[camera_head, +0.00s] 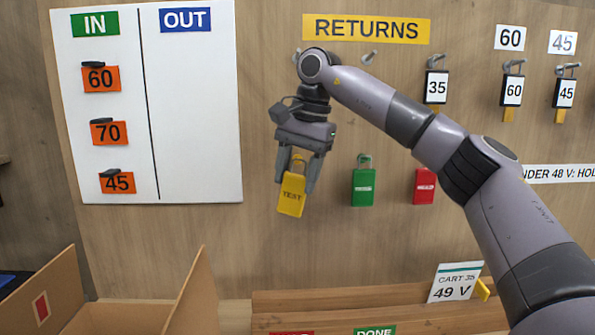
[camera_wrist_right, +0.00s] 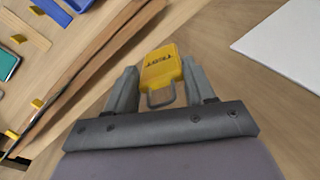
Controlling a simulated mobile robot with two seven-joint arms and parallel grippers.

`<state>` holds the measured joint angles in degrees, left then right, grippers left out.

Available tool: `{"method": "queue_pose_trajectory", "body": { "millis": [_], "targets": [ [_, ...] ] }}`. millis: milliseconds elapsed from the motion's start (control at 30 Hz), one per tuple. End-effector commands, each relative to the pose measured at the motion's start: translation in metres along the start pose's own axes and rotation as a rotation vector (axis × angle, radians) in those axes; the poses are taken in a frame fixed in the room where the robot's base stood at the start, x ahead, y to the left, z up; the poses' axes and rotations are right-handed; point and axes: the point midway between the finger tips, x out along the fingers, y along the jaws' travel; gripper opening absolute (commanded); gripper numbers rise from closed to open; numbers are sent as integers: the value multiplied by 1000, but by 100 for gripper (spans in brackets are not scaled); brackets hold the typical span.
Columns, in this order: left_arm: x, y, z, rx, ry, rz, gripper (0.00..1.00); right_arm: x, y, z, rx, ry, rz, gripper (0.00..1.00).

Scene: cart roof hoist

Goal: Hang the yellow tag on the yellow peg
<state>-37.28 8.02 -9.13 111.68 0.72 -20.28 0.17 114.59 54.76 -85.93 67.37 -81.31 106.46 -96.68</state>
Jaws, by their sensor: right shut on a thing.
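The yellow tag (camera_head: 291,197), marked TEST, is in front of the wooden board below the RETURNS sign. My right gripper (camera_head: 297,178) points down and is shut on it, one finger on each side. The tag hangs slightly tilted in the head view. In the right wrist view the yellow tag (camera_wrist_right: 161,70) sits between the fingers of my right gripper (camera_wrist_right: 152,81), its grey loop toward the palm. I cannot make out a yellow peg; the gripper covers the board behind it. Whether the tag touches the board is unclear. My left gripper is not in view.
A green tag (camera_head: 363,187) and a red tag (camera_head: 424,186) hang to the right. Metal pegs (camera_head: 369,57) show under the RETURNS sign (camera_head: 366,28). A white IN/OUT board (camera_head: 195,110) is at left.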

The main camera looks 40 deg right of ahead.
Motion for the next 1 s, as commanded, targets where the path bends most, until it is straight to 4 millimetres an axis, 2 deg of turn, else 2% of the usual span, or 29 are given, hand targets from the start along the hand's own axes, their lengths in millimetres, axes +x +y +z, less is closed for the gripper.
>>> {"method": "queue_pose_trajectory", "body": {
  "millis": [800,1000],
  "targets": [
    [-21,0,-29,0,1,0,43,4,-22,-44,2,1,0,17],
    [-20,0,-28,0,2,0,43,9,-26,-53,2,5,-6,17]
  ]
}}
